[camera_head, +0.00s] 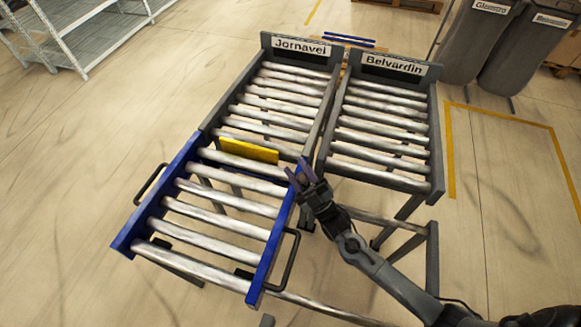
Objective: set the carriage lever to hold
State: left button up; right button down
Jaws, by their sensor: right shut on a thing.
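The carriage (125,238) is a blue-framed roller section at the lower left, with black handles on both sides. It stands lined up with the Jornavel lane. My right gripper (303,172) is at the far end of the carriage's right blue rail, with its jaws shut on the carriage lever. The lever itself is mostly hidden by the fingers, and its setting cannot be read. A yellow plate (249,150) stands across the rollers where the carriage meets the lane. My left gripper is not in view.
The Jornavel lane (232,97) and the Belvardin lane (436,150) run side by side behind. A floor rail (330,308) lies in front. Grey bins (482,40) stand at the back right and a metal shelf (65,30) at the back left. The floor left of the carriage is clear.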

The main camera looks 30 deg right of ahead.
jog(key=shift+a, duration=0.1)
dwell(0.3)
jog(key=c, duration=1)
grip_release()
jog(key=shift+o, duration=1.4)
jog(key=shift+s, duration=0.1)
jog(key=shift+s+f, duration=0.35)
jog(key=shift+s, duration=0.05)
jog(key=v, duration=0.9)
jog(key=shift+s+f, duration=0.25)
jog(key=shift+s, duration=0.05)
